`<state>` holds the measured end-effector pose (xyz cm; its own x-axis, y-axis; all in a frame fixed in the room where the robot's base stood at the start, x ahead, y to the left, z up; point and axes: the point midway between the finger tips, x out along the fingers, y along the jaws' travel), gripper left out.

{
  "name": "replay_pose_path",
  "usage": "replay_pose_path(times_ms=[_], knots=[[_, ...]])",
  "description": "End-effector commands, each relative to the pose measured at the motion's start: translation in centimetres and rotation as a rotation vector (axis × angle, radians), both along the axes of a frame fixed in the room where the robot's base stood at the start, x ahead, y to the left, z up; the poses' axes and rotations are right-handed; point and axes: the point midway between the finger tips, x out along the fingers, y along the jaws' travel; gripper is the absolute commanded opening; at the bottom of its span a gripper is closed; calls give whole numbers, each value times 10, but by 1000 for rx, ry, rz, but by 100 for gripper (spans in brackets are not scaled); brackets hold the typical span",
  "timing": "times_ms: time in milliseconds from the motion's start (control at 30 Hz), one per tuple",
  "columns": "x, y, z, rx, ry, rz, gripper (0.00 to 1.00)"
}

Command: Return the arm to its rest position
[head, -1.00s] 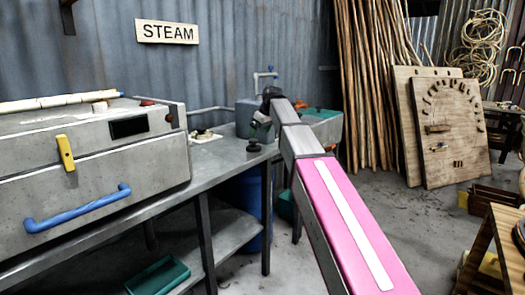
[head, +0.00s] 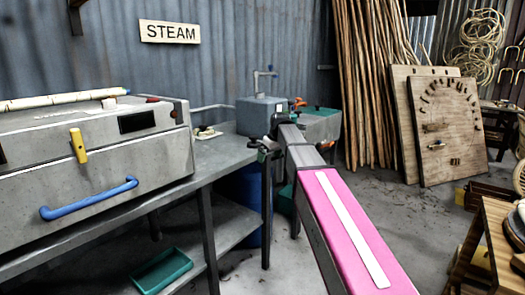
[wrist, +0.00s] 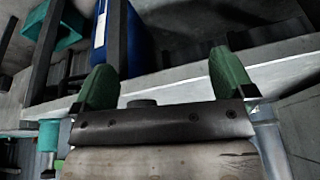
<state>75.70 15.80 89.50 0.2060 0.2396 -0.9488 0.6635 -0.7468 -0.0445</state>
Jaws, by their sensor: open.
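My gripper (head: 265,151) is at the end of my outstretched arm, near the right end of the grey bench in the head view. In the wrist view, my gripper's two green fingertips (wrist: 165,82) are spread wide apart with nothing held between them. A grey bench edge and a blue barrel (wrist: 118,38) show beyond the fingers. The pink-covered arm link (head: 350,235) slopes from the lower right up towards the bench end. How close the fingers are to the bench is hard to tell.
A grey steam box (head: 120,165) with a blue handle (head: 90,199) and yellow latch stands on the bench (head: 215,160). A grey sink unit (head: 322,127) is behind my gripper. Peg boards (head: 447,130) and rattan poles (head: 370,90) lean at the back. Floor right of my arm is partly clear.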

Motion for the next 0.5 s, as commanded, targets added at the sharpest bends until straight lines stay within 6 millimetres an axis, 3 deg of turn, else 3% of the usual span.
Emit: replay_pose_path(times_ms=[267, 500], knots=[[-60, -48, -108, -34, 87, -189, 100], [-126, -89, -195, -69, 161, -368, 100]])
